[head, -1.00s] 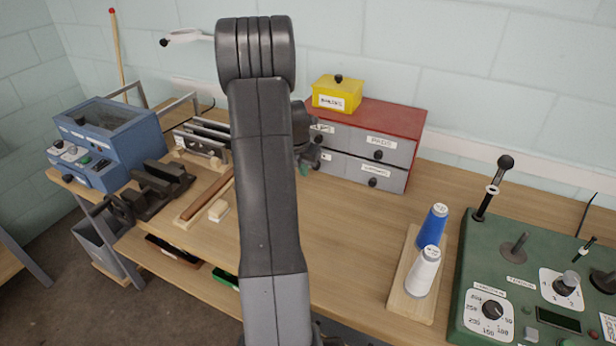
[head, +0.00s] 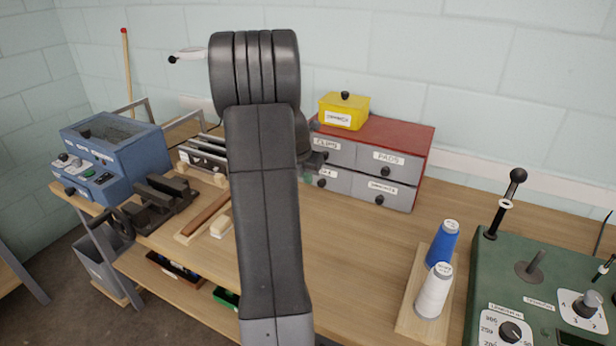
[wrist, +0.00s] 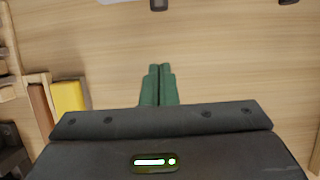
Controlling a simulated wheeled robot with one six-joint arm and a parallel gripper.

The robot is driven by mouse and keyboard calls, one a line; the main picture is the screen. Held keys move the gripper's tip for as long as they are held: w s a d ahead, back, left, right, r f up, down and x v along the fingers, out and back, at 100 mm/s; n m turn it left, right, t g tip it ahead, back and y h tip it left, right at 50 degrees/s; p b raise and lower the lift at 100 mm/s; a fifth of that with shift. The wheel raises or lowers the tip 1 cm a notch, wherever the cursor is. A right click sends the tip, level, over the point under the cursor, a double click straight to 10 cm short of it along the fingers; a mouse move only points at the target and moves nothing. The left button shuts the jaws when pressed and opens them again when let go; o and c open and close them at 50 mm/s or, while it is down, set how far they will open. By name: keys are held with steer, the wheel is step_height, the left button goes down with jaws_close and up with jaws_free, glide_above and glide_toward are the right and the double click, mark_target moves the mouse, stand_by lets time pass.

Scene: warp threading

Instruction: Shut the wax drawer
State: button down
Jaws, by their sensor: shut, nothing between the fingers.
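A small cabinet with a red top (head: 400,133) and grey drawer fronts stands at the back of the bench. The upper drawers read CLIPS (head: 325,143) and PADS (head: 388,158). The lower right drawer (head: 382,190) has a label I cannot read surely. The lower left drawer (head: 338,181) is partly hidden by my arm and its label is cut off, so I cannot tell if it is the wax drawer. The visible fronts look about flush. My gripper (wrist: 158,72) is shut and empty, its green fingers over bare wood, apart from the dark knobs (wrist: 158,4) at the top edge.
A yellow box (head: 344,110) sits on the cabinet. Blue and white cones (head: 434,290) stand on a board at right, beside a green control panel (head: 540,270). A blue machine (head: 112,150) and metal bars stand at left. The middle bench top is clear.

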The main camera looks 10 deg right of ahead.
mark_target(319, 182)
steer(key=x, duration=0.6)
steer(key=shift+w+d+f, duration=0.1)
steer(key=shift+f, duration=0.3)
steer(key=w+d, duration=0.1)
steer(key=w+p, duration=0.1)
steer(key=shift+w+d+f+p, duration=0.15)
steer(key=shift+w+d+p, duration=0.15)
steer(key=shift+w+d, duration=0.4)
steer(key=shift+w, duration=0.05)
steer(key=shift+w+d+p, duration=0.2)
steer(key=shift+w+p, duration=0.1)
steer(key=shift+p, duration=0.15)
steer(key=shift+w+d, duration=0.25)
steer(key=shift+w, duration=0.1)
steer(key=shift+w+d, duration=0.1)
steer(key=shift+w, duration=0.15)
